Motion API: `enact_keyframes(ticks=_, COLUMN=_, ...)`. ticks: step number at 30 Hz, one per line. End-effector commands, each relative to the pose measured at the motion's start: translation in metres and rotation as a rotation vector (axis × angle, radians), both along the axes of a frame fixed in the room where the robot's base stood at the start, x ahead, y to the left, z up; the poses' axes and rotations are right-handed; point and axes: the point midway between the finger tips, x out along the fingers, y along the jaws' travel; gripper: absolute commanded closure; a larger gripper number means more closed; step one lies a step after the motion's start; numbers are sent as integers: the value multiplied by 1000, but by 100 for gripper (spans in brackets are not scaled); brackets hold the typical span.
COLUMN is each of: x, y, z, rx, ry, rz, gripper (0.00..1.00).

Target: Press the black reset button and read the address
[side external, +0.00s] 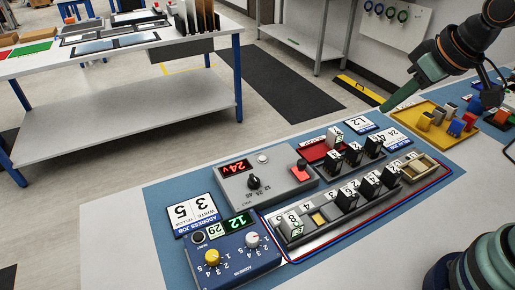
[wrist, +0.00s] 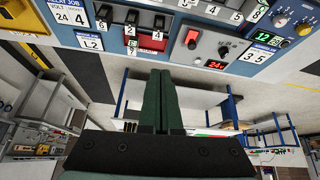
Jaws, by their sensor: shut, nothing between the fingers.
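My gripper (side external: 384,110) is shut and empty, raised at the right, well away from the button. Its fingers (wrist: 158,74) lie together in the wrist view. The address card (side external: 196,213) shows 3 and 5.
A grey supply box (side external: 272,195) with a red 24v display, black knob and red switch stands behind the blue box. Rows of numbered modules (side external: 346,197) fill the rack to its right. A yellow tray (side external: 440,128) of coloured blocks lies at the far right.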

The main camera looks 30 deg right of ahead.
Motion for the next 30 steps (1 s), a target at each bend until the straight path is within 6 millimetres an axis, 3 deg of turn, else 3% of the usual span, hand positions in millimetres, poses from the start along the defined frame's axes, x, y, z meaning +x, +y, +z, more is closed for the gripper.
enact_keyframes(ticks=8, x=53, y=80, z=-11, rx=-78, ry=-79, rz=357, gripper=100)
enact_keyframes(ticks=15, x=82, y=171, z=-33, rx=-145, ry=-179, rz=675, gripper=100)
enact_keyframes(ticks=24, x=79, y=293, z=-75, rx=-220, ry=-323, rz=1051, gripper=100)
enact_keyframes(ticks=30, x=62, y=349, z=-100, rx=-251, ry=-406, rz=1218, gripper=100)
